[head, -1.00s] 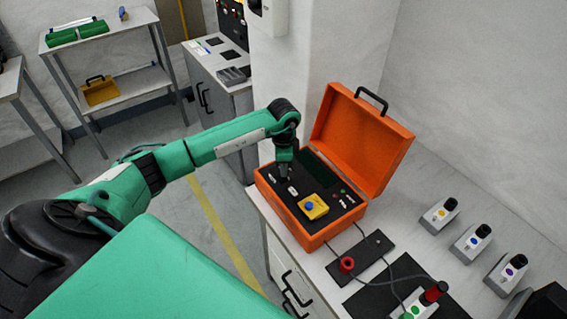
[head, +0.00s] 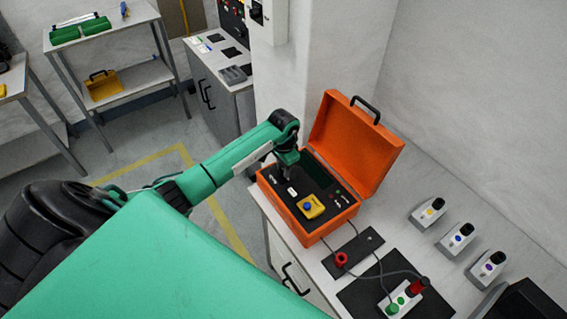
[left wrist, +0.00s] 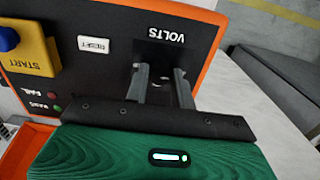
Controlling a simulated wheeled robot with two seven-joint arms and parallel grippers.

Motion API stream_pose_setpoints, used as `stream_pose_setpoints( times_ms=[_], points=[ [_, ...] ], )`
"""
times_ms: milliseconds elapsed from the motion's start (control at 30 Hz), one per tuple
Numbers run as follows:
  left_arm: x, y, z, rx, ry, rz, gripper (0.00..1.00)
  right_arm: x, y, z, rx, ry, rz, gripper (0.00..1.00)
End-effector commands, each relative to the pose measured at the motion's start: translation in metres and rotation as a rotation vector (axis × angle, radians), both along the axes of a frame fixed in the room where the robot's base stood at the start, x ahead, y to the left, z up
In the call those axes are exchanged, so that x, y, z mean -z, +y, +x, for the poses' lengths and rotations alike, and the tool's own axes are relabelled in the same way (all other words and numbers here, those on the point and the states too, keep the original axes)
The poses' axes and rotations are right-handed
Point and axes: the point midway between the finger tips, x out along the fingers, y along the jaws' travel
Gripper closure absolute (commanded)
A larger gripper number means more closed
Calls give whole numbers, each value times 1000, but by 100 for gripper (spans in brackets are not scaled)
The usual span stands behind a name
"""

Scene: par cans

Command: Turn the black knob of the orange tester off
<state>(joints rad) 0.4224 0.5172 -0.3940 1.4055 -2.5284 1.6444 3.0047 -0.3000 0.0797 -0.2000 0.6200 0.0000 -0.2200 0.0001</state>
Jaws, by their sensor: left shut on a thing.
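The orange tester (head: 352,143) stands open on the bench, its lid tilted back. Its dark panel shows in the left wrist view (left wrist: 112,27), with a VOLTS label, a white label, a yellow START block (left wrist: 28,56) with a blue button, and red and green lamps. My left gripper (head: 287,172) reaches down to the far left part of the panel. In the left wrist view its fingers (left wrist: 166,76) are closed in just by the VOLTS label. The black knob is hidden between and behind them, so its setting cannot be seen. My right gripper is out of view.
The raised lid (head: 375,160) stands close right of my left wrist. A black plate with a red plug (head: 341,259) and cables lies in front of the tester. Several small grey boxes (head: 457,237) stand along the right wall. A wall pillar (head: 300,70) rises behind.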

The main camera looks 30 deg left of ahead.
Motion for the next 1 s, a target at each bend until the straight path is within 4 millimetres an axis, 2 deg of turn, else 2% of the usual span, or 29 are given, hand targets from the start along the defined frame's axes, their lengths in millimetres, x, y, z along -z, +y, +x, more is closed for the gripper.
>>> stream_pose_setpoints(
  times_ms=[467,500,600,867,1000],
  points=[
    [-2,1,2,-13,-7,1,98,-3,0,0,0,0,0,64],
    [-2,1,2,-13,-7,1,69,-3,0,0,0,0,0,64],
    [-2,1,2,-12,-6,1,53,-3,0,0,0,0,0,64],
    [-1,0,1,-11,-3,0,53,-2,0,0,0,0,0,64],
    [-9,0,2,-10,-5,-1,53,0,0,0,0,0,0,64]
  ],
)
